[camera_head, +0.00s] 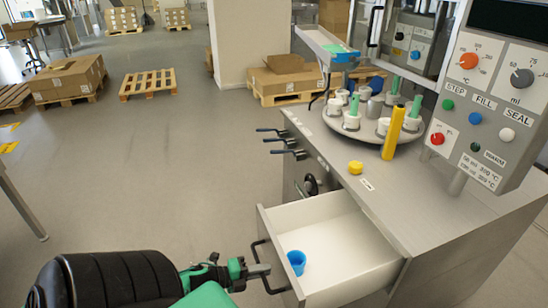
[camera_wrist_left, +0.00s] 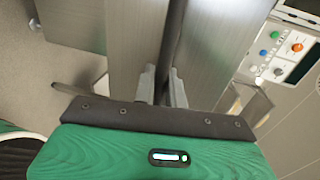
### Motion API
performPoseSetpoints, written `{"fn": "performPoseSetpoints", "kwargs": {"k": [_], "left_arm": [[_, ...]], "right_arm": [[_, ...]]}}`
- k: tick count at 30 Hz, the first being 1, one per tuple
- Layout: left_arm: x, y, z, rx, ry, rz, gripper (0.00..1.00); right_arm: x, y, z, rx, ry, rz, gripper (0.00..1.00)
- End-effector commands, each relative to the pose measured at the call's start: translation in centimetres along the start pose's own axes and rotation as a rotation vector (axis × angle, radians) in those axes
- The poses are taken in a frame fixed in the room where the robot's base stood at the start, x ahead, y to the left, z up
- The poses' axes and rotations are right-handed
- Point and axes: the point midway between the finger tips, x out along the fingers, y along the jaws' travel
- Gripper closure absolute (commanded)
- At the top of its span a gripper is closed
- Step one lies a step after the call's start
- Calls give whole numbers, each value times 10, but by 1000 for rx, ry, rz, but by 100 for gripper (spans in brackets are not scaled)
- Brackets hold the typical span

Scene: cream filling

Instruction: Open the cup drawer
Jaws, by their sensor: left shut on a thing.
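The cup drawer (camera_head: 335,232) of the steel cabinet stands pulled out toward the left in the head view. Its white inside shows, with a blue cup (camera_head: 296,262) near its front. My left gripper (camera_head: 262,270) is at the drawer's dark bar handle (camera_head: 268,282). In the left wrist view, the two grey fingers (camera_wrist_left: 162,88) are shut on the dark handle bar (camera_wrist_left: 172,45), which runs up between them. My right gripper is in neither view.
The cabinet top (camera_head: 375,165) carries a round turntable (camera_head: 350,132) with white cups, a yellow post (camera_head: 394,133) and a yellow cap (camera_head: 356,168). A control panel (camera_head: 490,95) stands at right. Black levers (camera_head: 285,142) stick out left. The floor left of the drawer is clear.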

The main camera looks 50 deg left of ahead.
Motion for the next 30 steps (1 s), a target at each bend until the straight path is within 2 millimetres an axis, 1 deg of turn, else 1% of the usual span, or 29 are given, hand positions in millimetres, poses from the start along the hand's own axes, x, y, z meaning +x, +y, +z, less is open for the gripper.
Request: {"fn": "performPoseSetpoints", "kwargs": {"k": [1, 6, 17, 18, 20, 21, 30], "left_arm": [[-5, 1, 0, -1, 0, 1, 100], [-13, 3, 0, -1, 0, 0, 100], [-14, 3, 0, 0, 1, 0, 100], [-14, 3, 0, 0, 1, 0, 86], [-14, 3, 0, 0, 1, 0, 74], [-14, 3, 0, 0, 1, 0, 71], [-15, 3, 0, 0, 0, 0, 71]], "right_arm": [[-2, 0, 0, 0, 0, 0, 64], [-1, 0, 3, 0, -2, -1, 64], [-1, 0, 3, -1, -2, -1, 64], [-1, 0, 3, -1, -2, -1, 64], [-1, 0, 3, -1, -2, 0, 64], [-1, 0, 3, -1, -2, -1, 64], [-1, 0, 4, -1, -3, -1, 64]]}}
